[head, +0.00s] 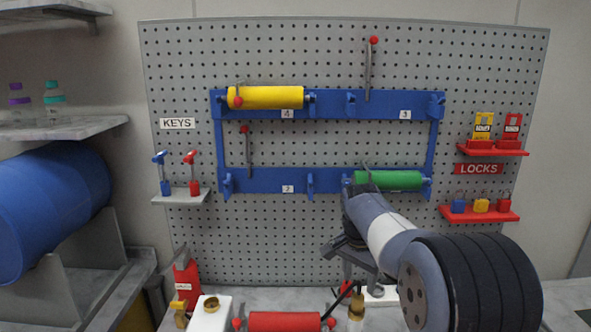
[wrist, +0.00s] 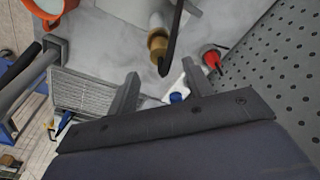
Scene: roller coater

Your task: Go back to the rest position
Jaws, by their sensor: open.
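My arm reaches in from the lower right of the head view. My gripper (head: 350,250) is in front of the pegboard, just below the green roller (head: 390,180) on the lower blue rack, and partly hidden by my own arm. In the wrist view my gripper's two fingers (wrist: 160,84) stand apart with nothing between them. Below them the wrist view shows the bench and a brass fitting (wrist: 158,44). A red roller (head: 285,321) lies on the bench at the bottom of the head view.
The blue rack (head: 330,103) also holds a yellow roller (head: 265,97). A keys shelf (head: 180,197) is at left, and red lock shelves (head: 480,213) at right. A red-tipped item (wrist: 211,59) is near the pegboard in the wrist view.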

